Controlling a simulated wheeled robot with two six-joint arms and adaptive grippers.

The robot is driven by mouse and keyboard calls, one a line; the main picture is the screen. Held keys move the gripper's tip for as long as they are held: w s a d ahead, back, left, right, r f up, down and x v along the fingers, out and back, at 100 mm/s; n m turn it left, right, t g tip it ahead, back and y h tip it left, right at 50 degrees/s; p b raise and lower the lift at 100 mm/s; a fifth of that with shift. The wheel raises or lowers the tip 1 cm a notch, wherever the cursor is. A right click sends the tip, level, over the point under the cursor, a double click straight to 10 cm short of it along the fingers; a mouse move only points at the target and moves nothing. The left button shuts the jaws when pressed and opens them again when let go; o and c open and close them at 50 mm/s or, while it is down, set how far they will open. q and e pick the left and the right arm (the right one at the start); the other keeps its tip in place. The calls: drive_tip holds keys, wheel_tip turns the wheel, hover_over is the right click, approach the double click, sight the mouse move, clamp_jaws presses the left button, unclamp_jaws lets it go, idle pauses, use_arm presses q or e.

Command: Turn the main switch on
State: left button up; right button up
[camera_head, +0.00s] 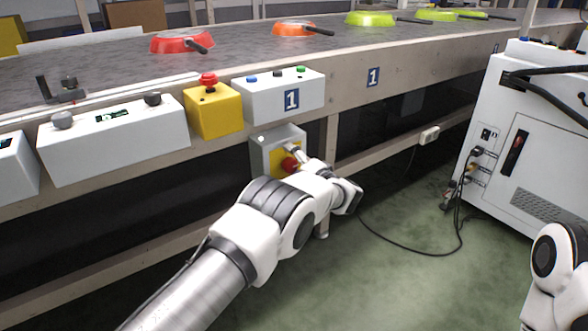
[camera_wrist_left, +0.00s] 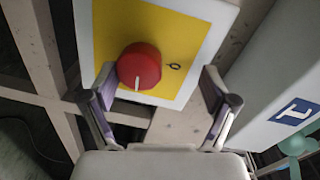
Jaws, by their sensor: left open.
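The main switch is a red round knob (camera_head: 289,165) on a yellow plate of a grey box (camera_head: 262,153) mounted below the conveyor's edge. In the left wrist view the knob (camera_wrist_left: 139,66) shows a white mark toward its lower edge, with a small black symbol to its right on the yellow plate (camera_wrist_left: 185,30). My left gripper (camera_head: 300,156) is in front of the box, partly hiding it. In the wrist view its two fingers (camera_wrist_left: 158,92) are apart and empty, the knob showing between them, nearer the left finger. Contact cannot be told. My right gripper is out of view.
A yellow box with a red button (camera_head: 213,110) and a white button box (camera_head: 278,97) sit above the switch. Pans, such as a red one (camera_head: 178,43), lie on the conveyor (camera_head: 235,52). A white cabinet (camera_head: 530,130) with cables stands right. Green floor lies between.

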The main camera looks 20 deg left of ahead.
use_arm(q)
drive_tip(key=shift+o, duration=0.2)
drive_tip(key=r, duration=0.3)
drive_tip(key=w+r, duration=0.1)
drive_tip(key=r, duration=0.2)
drive_tip(key=shift+w+r, duration=0.1)
drive_tip(key=shift+r, duration=0.35)
drive_tip(key=f, duration=0.4)
drive_tip(key=shift+s+f, duration=0.3)
drive_tip(key=shift+f, duration=0.1)
drive_tip(key=shift+s+d+r+p, duration=0.1)
drive_tip(key=shift+s+r+p, duration=0.1)
drive_tip(key=shift+r+p, duration=0.2)
drive_tip(key=shift+c, duration=0.2)
drive_tip(key=p, duration=0.4)
approach(294, 139)
drive_tip(key=s+a+f, duration=0.1)
drive_tip(key=s+a, duration=0.1)
drive_tip(key=s+d+p, duration=0.1)
drive_tip(key=p, duration=0.4)
drive_tip(key=s+d+p, duration=0.1)
drive_tip(key=p, duration=0.5)
drive_tip(key=shift+s+f, duration=0.2)
drive_tip(key=shift+f, duration=0.2)
